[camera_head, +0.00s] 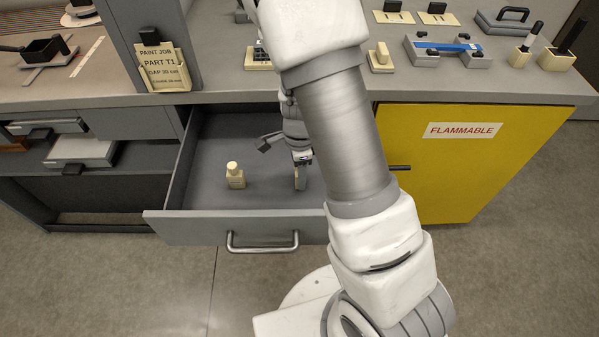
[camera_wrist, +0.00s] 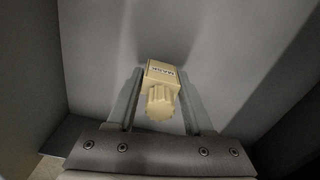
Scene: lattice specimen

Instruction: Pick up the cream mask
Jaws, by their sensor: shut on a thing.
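The cream mask (camera_wrist: 161,90) is a small cream bottle-like block with a ribbed round cap and a dark-lettered label. In the wrist view it sits between the two fingertips of my gripper (camera_wrist: 160,95), which is shut on it. In the head view my gripper (camera_head: 300,175) points down inside the open drawer, right of its middle. The held mask cannot be made out clearly there. Another cream bottle-like piece (camera_head: 235,178) with a round cap stands upright on the drawer floor, left of my gripper and apart from it.
The grey drawer (camera_head: 190,225) is pulled out, its walls close around my gripper. A yellow cabinet (camera_head: 450,180) marked FLAMMABLE stands at right. The counter (camera_head: 240,93) above bears a paint job sign (camera_head: 163,67), a blue-topped fixture (camera_head: 447,50) and several cream holders.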

